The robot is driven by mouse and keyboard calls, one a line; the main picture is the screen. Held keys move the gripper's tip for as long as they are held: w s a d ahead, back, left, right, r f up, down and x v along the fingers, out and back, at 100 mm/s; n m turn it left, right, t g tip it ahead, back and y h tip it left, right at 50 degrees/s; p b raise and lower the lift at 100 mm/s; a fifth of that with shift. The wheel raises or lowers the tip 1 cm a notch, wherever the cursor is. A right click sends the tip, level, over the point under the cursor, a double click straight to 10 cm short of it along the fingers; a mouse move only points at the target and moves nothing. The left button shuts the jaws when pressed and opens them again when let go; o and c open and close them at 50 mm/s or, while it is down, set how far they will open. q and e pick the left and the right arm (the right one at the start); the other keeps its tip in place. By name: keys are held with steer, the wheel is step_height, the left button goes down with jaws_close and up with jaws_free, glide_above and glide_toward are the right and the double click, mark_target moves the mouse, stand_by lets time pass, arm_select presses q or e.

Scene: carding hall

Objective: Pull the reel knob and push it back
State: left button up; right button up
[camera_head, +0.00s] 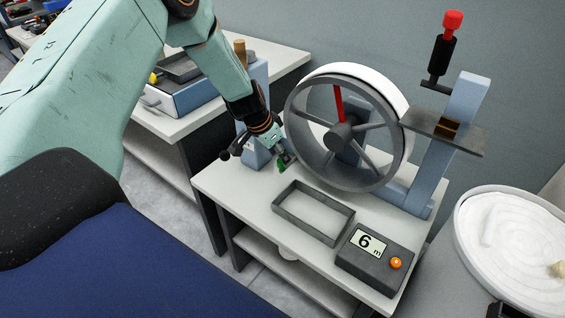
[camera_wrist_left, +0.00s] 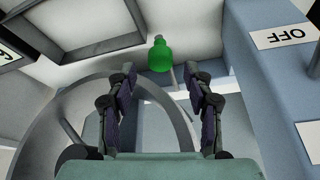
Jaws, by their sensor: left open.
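The grey spoked reel (camera_head: 391,165), with one red spoke (camera_head: 338,103), stands upright on the white table. A green knob (camera_head: 282,166) shows low at the reel's left side, partly hidden by my left gripper (camera_head: 286,157). In the left wrist view the green knob (camera_wrist_left: 160,56) lies just beyond the fingertips of my left gripper (camera_wrist_left: 162,74), roughly centred between them. The two fingers are spread, with nothing between them. I cannot tell from these views how the knob joins the reel. My right gripper is not in view.
A red-topped black handle (camera_head: 440,60) rises at the right. A white round tub (camera_head: 514,285) stands farther right. A black ball (camera_head: 224,155) is left of the gripper.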

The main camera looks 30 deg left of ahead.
arm_select(q)
steer(key=shift+b+x, duration=0.3)
steer(key=shift+x, duration=0.9)
steer(key=shift+s, duration=0.15)
steer(key=shift+c, duration=0.4)
steer(key=shift+a, duration=0.1)
steer(key=c, duration=0.4)
jaws_close()
